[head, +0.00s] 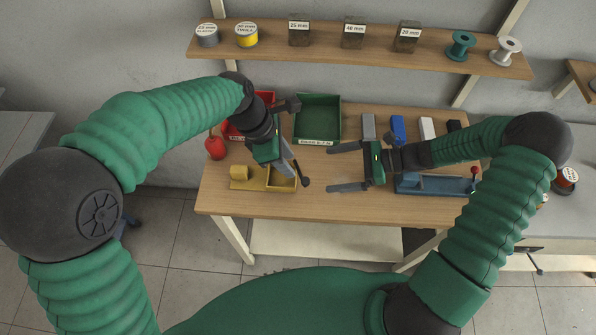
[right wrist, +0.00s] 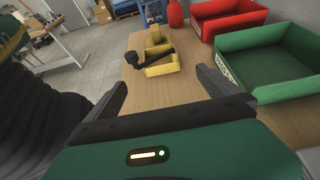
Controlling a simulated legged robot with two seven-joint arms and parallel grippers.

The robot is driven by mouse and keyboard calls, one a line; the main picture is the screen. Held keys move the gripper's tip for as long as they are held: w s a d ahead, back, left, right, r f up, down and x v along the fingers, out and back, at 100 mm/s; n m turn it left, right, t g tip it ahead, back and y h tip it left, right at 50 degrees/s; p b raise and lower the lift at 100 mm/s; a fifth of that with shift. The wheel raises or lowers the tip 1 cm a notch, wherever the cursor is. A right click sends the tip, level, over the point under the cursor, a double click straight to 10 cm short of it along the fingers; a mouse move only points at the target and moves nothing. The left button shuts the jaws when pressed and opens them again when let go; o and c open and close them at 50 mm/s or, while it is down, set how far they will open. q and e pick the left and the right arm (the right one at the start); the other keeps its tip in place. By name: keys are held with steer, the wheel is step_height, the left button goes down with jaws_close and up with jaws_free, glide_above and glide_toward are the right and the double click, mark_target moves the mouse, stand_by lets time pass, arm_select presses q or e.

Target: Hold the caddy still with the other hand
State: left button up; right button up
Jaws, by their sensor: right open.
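The yellow caddy (head: 284,184), a low open box with a raised block at its left end, stands on the left front of the wooden table. It also shows in the right wrist view (right wrist: 163,70). A black lever with a round knob (head: 305,182) sticks out at its right end. My left gripper (head: 285,168) points down over the caddy; its fingers partly hide the caddy, and I cannot tell whether they touch it. My right gripper (head: 330,168) is open and empty, right of the caddy and apart from it. Its spread fingers frame the caddy in the right wrist view (right wrist: 162,78).
Behind stand a red bin (head: 233,131) and a green bin (head: 318,138). A red bottle (head: 215,148) stands at the left edge. A blue fixture (head: 430,186) lies under my right arm, with several coloured blocks behind. A shelf (head: 375,59) hangs above. Bare table lies between the grippers.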

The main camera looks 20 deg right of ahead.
glide_toward(271, 178)
steer(key=x, duration=0.4)
arm_select(q)
steer(key=shift+d, duration=0.2)
steer(key=shift+d, duration=0.1)
arm_select(e)
steer(key=shift+d, duration=0.1)
steer(key=shift+c, duration=0.3)
